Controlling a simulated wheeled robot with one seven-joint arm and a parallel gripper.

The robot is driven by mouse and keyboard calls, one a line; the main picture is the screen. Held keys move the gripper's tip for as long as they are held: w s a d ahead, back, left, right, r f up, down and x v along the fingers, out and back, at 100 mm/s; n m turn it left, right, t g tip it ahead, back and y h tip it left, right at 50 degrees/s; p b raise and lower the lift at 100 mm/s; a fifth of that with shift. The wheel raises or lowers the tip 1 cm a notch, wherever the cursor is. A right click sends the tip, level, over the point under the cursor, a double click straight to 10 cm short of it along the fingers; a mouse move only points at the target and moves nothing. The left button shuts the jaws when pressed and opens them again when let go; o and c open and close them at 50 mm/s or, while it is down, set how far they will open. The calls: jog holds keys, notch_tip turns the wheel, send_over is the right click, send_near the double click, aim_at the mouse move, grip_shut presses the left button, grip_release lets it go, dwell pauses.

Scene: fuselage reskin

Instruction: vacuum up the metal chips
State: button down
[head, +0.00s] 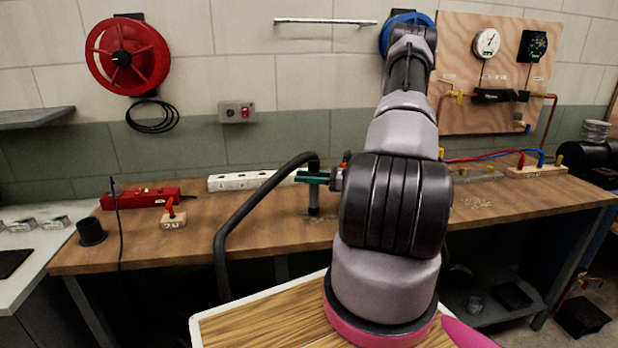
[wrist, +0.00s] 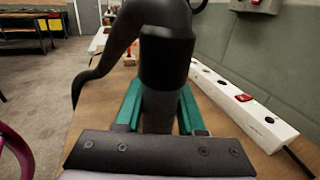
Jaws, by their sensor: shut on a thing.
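My gripper (head: 314,178), with green fingers, is shut around the vacuum nozzle, a dark upright tube (head: 314,200) with a black hose (head: 240,215) curving down to the left past the bench front. In the wrist view the nozzle (wrist: 166,65) stands between the green fingers of my gripper (wrist: 160,110). The nozzle's lower end is at or just above the wooden bench (head: 380,228); contact cannot be told. My arm hides part of the bench between.
A white power strip (head: 240,181) lies along the wall behind the nozzle. A red bar-shaped tool (head: 142,198) and a small block with an orange lever (head: 173,216) sit to the left. A wooden block with red and blue leads (head: 538,171) is at the right.

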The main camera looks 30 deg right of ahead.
jog(key=shift+s+a, duration=1.4)
jog(key=shift+a, duration=0.2)
jog(key=shift+s+d, duration=1.5)
jog(key=shift+d, duration=3.7)
notch_tip(320, 180, up, 8)
jog(key=shift+f, duration=0.15)
